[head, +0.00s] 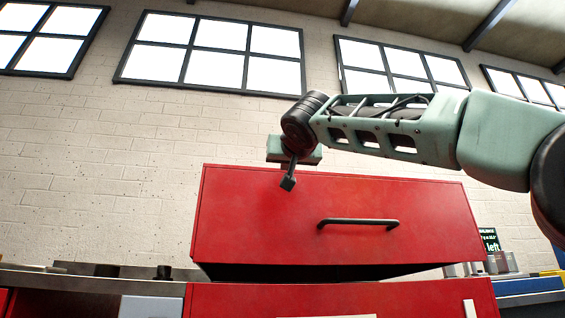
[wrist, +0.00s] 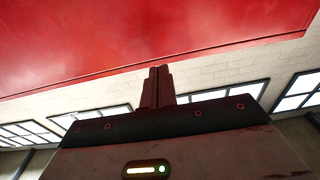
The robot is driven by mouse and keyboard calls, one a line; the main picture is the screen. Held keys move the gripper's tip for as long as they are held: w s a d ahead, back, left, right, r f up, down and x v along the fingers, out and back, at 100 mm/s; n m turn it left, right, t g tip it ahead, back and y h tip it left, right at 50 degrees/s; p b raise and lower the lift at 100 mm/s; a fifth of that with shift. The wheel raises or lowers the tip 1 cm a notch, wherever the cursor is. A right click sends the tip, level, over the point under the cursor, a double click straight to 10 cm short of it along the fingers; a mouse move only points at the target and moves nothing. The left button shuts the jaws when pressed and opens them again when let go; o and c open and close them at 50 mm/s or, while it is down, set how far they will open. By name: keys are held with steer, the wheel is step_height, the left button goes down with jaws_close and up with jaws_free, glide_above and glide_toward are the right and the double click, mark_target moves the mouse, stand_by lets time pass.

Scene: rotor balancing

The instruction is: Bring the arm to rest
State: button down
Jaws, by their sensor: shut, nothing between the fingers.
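My gripper (head: 288,183) is in front of the upper left of a red drawer front in the head view, with its fingers pointing down. In the wrist view my gripper (wrist: 159,70) shows its two fingers together, with nothing between them. My green arm reaches in from the right, above the drawer. The red drawer (head: 260,225) has a dark bar handle (head: 358,222), and my gripper is to the left of and above that handle, apart from it. In the wrist view the red surface (wrist: 130,40) fills the top, beyond the fingertips.
Below the drawer is another red front (head: 260,300). A grey counter (head: 80,284) runs at the left, with a small dark cylinder (head: 163,272) on it. A sign with green writing (head: 489,240) and metal containers (head: 503,262) stand at the right. The space at upper left is clear.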

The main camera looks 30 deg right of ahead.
steer(key=f+v, duration=0.1)
steer(key=v, duration=0.6)
steer(key=shift+s+f, duration=0.3)
steer(key=shift+f, duration=0.1)
steer(key=a+f+n+g+y+p, duration=0.2)
steer(key=a+f+g+p, duration=0.15)
steer(key=f, duration=0.55)
steer(key=a+f+n+g+y+p, duration=0.25)
steer(key=a+f, duration=0.25)
steer(key=f, duration=0.4)
steer(key=a+f+n+g+y+p, duration=0.1)
steer(key=a+f+n+g+p, duration=0.2)
steer(key=f, duration=0.7)
steer(key=s+f+n+g+p, duration=0.3)
steer(key=s+f+g+p, duration=0.45)
steer(key=s+f, duration=1.45)
step_height(320, 180, up, 38)
steer(key=g+p, duration=0.2)
steer(key=p, duration=3.4)
steer(key=shift+s+r, duration=0.25)
steer(key=shift+s, duration=0.25)
